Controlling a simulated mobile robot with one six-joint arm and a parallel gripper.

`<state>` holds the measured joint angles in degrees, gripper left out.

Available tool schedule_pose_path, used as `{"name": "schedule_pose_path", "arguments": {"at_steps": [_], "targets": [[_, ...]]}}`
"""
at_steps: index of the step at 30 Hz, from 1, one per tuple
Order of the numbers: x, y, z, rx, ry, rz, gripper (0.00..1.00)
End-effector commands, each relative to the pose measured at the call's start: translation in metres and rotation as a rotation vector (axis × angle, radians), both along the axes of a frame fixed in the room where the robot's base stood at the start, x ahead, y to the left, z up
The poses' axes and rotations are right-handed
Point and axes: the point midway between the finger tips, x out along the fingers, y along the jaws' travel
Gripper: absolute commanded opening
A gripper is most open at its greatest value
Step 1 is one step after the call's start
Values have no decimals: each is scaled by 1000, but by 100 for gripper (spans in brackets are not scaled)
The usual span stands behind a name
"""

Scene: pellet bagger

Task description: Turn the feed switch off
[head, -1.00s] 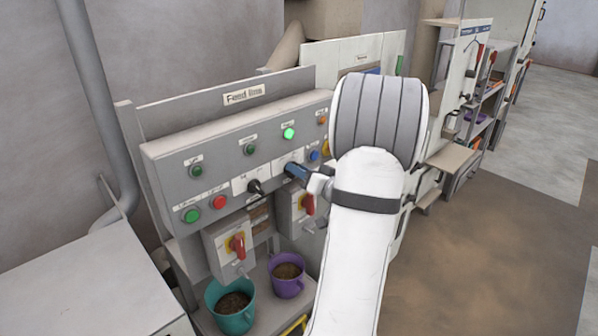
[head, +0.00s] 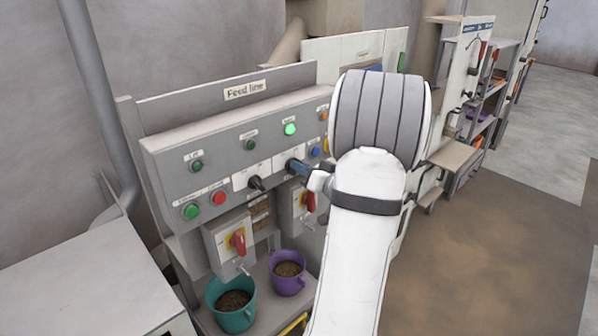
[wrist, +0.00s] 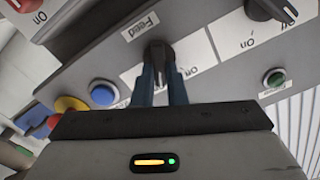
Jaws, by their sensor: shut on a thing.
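The feed switch (wrist: 158,52) is a black rotary knob on a white plate with a "Feed" label (wrist: 140,27) and "On" printed beside it. In the wrist view my gripper (wrist: 159,78) has its two blue fingers closed on either side of this knob. In the head view my gripper (head: 294,166) reaches the grey panel (head: 172,172) from the right and its fingertips hide the knob. A green lamp (head: 290,129) above that spot is lit brightly. The exact angle of the knob is hard to tell.
A second black knob (head: 257,184) is just left of my gripper. A blue button (wrist: 103,93), a yellow one (wrist: 70,105) and a red button (head: 219,198) are nearby. Red-handled switches (head: 237,241) and teal (head: 233,315) and purple (head: 288,284) buckets are below.

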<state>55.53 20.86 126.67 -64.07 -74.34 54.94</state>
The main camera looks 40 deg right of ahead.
Motion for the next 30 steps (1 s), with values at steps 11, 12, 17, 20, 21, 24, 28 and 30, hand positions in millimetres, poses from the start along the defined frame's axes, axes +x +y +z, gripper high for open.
{"name": "schedule_pose_path", "arguments": {"at_steps": [11,12,17,20,21,24,28,30], "targets": [[0,2,-3,-300,-30,-2,0],[0,2,-3,-338,-34,-3,0],[0,4,-2,-491,-46,-2,0],[0,5,-2,-583,-54,-3,0],[0,5,-2,-618,-56,-3,0],[0,6,-1,-704,-62,-3,0],[0,7,0,-799,-70,-3,0],[0,8,0,-843,-73,-3,0]]}}
